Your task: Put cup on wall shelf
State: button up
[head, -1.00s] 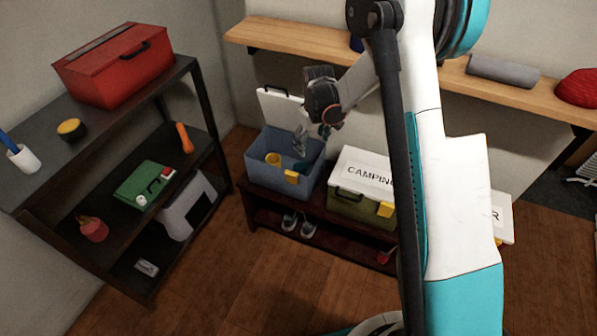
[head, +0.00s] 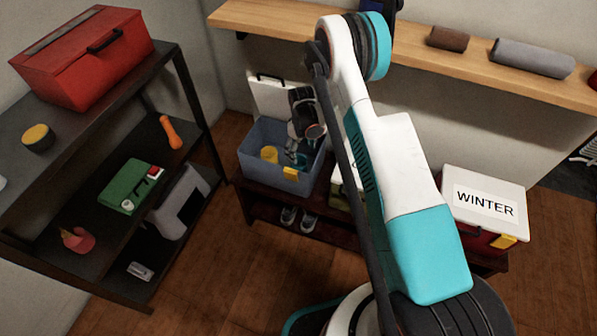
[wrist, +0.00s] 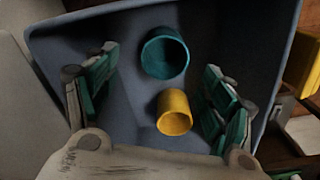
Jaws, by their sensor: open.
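A yellow cup (head: 269,154) stands inside the open blue bin (head: 262,172). In the wrist view the yellow cup (wrist: 174,112) is beside a larger teal cup (wrist: 164,54), both with open mouths facing the camera. My gripper (wrist: 157,95) is open, with its fingers spread on either side of the cups and nothing held. In the head view my gripper (head: 298,158) is down at the bin, on the right of the yellow cup. How deep the fingertips reach is unclear. The wooden wall shelf (head: 400,48) runs along the back wall above the bin.
A brown roll (head: 448,39) and a grey roll (head: 533,58) lie on the shelf. A white-lidded box marked WINTER (head: 485,205) stands at right. A dark rack with a red toolbox (head: 85,55) is at left. My arm hides the middle.

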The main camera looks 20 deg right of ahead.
aim_at(299, 161)
jog(key=shift+a+f+b, duration=0.2)
jog(key=shift+f+b, duration=0.7)
jog(key=shift+f, duration=1.1)
jog(key=shift+a+f+b, duration=0.2)
jog(key=shift+f+b, duration=0.65)
jog(key=shift+f, duration=1.1)
jog(key=shift+c, duration=0.6)
jog(key=c, duration=1.1)
jog(key=shift+r, duration=0.15)
